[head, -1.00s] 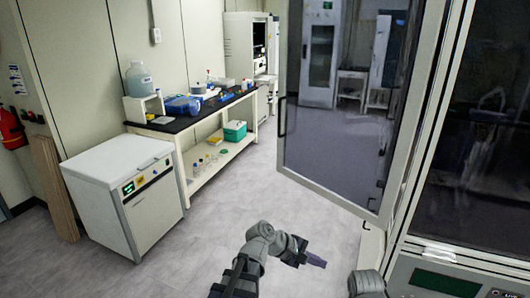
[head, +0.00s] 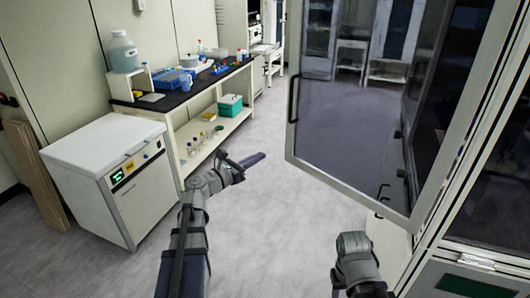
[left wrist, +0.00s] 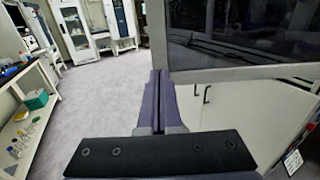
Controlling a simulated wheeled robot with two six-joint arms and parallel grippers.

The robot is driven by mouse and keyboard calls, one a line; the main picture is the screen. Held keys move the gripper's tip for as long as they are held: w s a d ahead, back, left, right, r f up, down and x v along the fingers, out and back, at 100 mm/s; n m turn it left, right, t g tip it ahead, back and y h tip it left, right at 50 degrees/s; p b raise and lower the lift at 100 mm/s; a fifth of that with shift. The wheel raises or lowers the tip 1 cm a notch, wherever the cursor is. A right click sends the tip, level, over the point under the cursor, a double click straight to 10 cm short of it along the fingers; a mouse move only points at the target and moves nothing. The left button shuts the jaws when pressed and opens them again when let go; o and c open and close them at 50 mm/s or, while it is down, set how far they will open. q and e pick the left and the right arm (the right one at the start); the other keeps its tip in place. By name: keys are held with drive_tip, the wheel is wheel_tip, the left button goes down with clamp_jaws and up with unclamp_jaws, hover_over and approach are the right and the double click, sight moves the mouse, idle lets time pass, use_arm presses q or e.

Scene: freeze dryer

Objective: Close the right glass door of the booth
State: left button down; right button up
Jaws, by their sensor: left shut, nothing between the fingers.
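The booth's right glass door (head: 345,125) stands open, swung out from the booth (head: 475,195) at the right of the head view. It has a pale frame and a dark handle (head: 293,98) on its free left edge. My left gripper (head: 255,159) is shut and empty, left of the door's lower free corner and apart from it. In the left wrist view its closed fingers (left wrist: 158,98) point forward, and the door's bottom frame (left wrist: 245,72) crosses to their right. My right arm shows at the bottom of the head view; its gripper is not visible.
A white cabinet (head: 112,180) and a bench (head: 190,95) with bottles and boxes stand along the left wall. Open grey floor (head: 265,235) lies between them and the booth. Glass-fronted cabinets stand at the back.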

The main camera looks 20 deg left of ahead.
sight(290, 140)
use_arm(q)
drive_tip(key=x, duration=1.2)
drive_tip(key=shift+w+d, duration=0.1)
drive_tip(key=shift+w, duration=0.05)
